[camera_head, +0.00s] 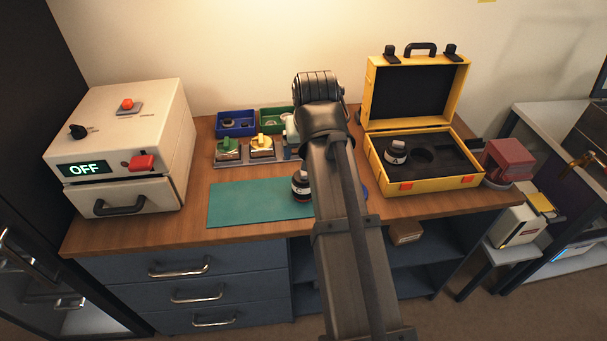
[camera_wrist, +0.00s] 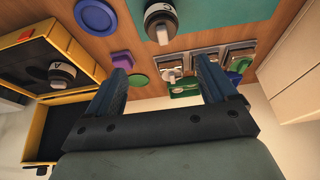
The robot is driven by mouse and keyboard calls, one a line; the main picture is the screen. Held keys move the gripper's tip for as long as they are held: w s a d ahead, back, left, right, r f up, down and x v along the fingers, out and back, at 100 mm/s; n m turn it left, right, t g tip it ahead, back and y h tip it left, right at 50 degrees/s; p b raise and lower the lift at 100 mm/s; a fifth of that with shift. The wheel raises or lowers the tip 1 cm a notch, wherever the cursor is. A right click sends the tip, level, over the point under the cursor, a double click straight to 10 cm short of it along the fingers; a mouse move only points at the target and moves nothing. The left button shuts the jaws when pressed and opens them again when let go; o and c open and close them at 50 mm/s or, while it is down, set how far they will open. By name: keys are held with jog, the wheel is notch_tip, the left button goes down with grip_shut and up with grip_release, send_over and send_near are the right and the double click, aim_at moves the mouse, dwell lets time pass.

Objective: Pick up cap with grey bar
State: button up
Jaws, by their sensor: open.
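I cannot make out for certain which piece is the cap with grey bar. A blue disc (camera_wrist: 95,16) and a green disc (camera_wrist: 140,80) lie on the wooden table in the wrist view. A purple square piece (camera_wrist: 122,59) is near the left finger. Several silver blocks stand in a row; one with a pale top (camera_wrist: 171,69) shows between the fingers, and in the head view others bear a green piece (camera_head: 228,147) and a yellow piece (camera_head: 262,142). My gripper (camera_wrist: 159,63) is open and empty above the table. My arm hides it in the head view.
The open yellow case (camera_head: 428,184) holds another lens (camera_head: 395,152). Blue (camera_head: 236,122) and green (camera_head: 276,118) bins stand at the back. A white box reading OFF (camera_head: 130,130) is at left. The mat's left part is clear.

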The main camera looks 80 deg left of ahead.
send_over(304, 173)
jog(key=d, duration=0.1)
jog(key=f, duration=0.5)
jog(key=shift+w+d+f, duration=0.1)
jog(key=shift+w+d, duration=0.05)
jog(key=shift+w, duration=0.15)
jog(key=shift+s+d+x, duration=0.15)
jog(key=shift+x, duration=1.15)
jog(key=shift+s+d+x, duration=0.15)
jog(key=shift+x, duration=1.15)
jog(key=shift+f, duration=0.1)
jog(key=shift+c, duration=0.4)
jog(key=c, duration=1)
